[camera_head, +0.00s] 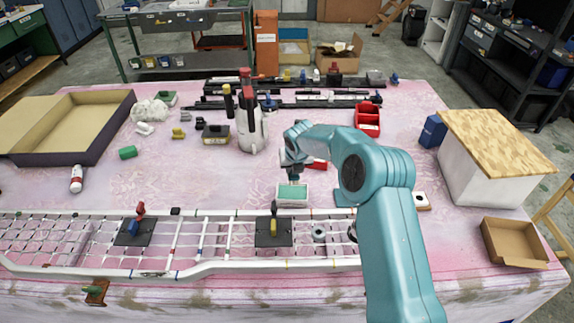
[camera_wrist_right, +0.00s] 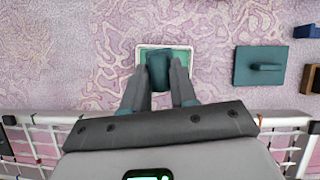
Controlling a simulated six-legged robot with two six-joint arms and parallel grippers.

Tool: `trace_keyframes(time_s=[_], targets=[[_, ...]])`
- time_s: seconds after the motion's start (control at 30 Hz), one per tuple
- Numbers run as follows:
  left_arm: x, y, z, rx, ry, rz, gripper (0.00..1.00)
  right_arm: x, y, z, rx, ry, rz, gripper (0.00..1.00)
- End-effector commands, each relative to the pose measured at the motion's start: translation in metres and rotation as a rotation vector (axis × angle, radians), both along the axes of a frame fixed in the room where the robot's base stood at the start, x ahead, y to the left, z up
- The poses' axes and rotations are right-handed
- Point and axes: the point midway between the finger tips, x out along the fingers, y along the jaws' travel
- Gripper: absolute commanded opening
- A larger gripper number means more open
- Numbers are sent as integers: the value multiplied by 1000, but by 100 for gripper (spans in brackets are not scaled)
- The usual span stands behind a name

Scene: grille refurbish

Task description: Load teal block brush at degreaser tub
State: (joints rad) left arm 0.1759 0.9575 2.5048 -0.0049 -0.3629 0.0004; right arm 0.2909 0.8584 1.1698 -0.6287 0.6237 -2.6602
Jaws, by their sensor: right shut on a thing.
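My right gripper (camera_head: 294,172) reaches down over the degreaser tub, a small white-rimmed tub (camera_head: 292,203) with green inside. In the right wrist view my right gripper (camera_wrist_right: 159,88) is shut on the teal block brush (camera_wrist_right: 158,68). The brush lies over the opening of the tub, whose pale rim (camera_wrist_right: 141,57) shows around it. I cannot tell how deep the brush sits or whether it touches the green. The head view does not show the brush clearly. My left gripper is not in view.
A flat teal piece with a handle (camera_wrist_right: 264,66) lies right of the tub. The white-framed grille (camera_head: 190,228) runs along the table's front, carrying dark pads with small clamps. A white spray bottle (camera_head: 251,130) stands behind the tub; a red bin (camera_head: 368,120) stands back right.

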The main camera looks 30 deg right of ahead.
Motion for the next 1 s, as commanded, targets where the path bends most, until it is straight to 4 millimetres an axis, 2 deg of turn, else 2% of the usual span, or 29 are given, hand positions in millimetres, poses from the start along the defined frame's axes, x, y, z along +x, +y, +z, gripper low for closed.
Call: trace_keyframes(time_s=[0.6, 1.0], targets=[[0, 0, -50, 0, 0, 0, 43, 2, 4, -58, 1, 1, 4, 0], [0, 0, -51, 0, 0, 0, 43, 1, 4, -59, 1, 1, 4, 0]])
